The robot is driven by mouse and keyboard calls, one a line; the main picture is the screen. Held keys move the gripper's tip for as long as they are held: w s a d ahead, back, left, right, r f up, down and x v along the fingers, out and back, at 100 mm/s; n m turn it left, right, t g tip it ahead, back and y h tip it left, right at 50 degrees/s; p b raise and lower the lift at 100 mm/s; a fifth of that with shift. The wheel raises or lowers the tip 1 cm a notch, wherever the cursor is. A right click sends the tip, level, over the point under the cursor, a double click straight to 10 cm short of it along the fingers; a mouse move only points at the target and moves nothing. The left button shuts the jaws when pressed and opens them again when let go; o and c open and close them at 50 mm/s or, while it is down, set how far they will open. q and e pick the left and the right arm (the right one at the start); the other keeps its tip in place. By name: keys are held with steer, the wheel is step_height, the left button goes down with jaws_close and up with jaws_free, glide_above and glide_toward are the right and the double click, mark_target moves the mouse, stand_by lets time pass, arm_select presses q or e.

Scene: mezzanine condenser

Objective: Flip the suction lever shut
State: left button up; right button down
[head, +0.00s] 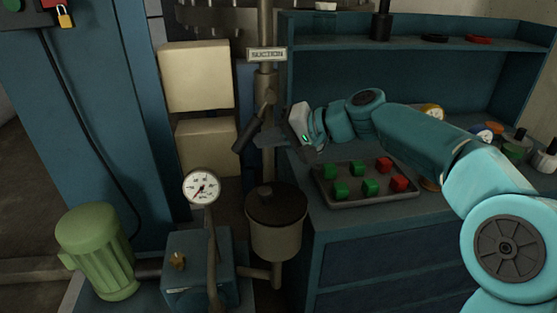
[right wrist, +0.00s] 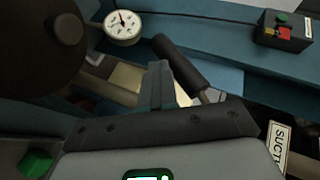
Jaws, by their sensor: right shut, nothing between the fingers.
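The suction lever (head: 248,132) has a dark grip and slants down to the left from the vertical pipe, below the SUCTION sign (head: 267,54). In the right wrist view the lever's dark grip (right wrist: 182,62) lies just beyond and beside my fingers. My right gripper (head: 264,139) comes in from the right, shut and empty, with its fingertips close to the right side of the lever. It also shows in the right wrist view (right wrist: 160,72). I cannot tell whether the fingers touch the lever. My left gripper is not in view.
A pressure gauge (head: 201,187) and a lidded dark pot (head: 276,222) stand below the lever. A green motor (head: 95,250) is at the lower left. A tray (head: 375,200) of red and green blocks lies on the blue bench (head: 340,245) under my right arm.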

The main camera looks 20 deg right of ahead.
mark_target(239, 146)
steer(key=a+m+t+y+b, duration=0.1)
steer(key=y+b, duration=0.1)
steer(key=b, duration=0.2)
steer(key=w+a+r+m+t+y+b, duration=0.1)
steer(key=a+t+b, duration=0.1)
steer(key=b, duration=0.3)
steer(key=a+m+t+y+b, duration=0.1)
steer(key=y+b, duration=0.1)
steer(key=b, duration=0.3)
steer(key=shift+w+a+r+t+y, duration=0.2)
steer(key=shift+a+r+t+y, duration=0.1)
steer(key=shift+r, duration=0.1)
arm_select(q)
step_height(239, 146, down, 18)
steer(key=b, duration=0.2)
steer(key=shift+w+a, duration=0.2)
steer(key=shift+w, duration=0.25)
arm_select(e)
steer(key=shift+w+a+r+m+t+y, duration=0.1)
steer(key=shift+a+r+m+t+y, duration=0.2)
steer(key=shift+r, duration=0.35)
steer(key=shift+w+a+r+m+t+y, duration=0.1)
steer(key=shift+a+r+m+t, duration=0.1)
steer(key=shift+r+m+t, duration=0.3)
steer(key=shift+r, duration=0.2)
arm_select(q)
steer(key=shift+b, duration=0.3)
arm_select(e)
steer(key=shift+g, duration=0.3)
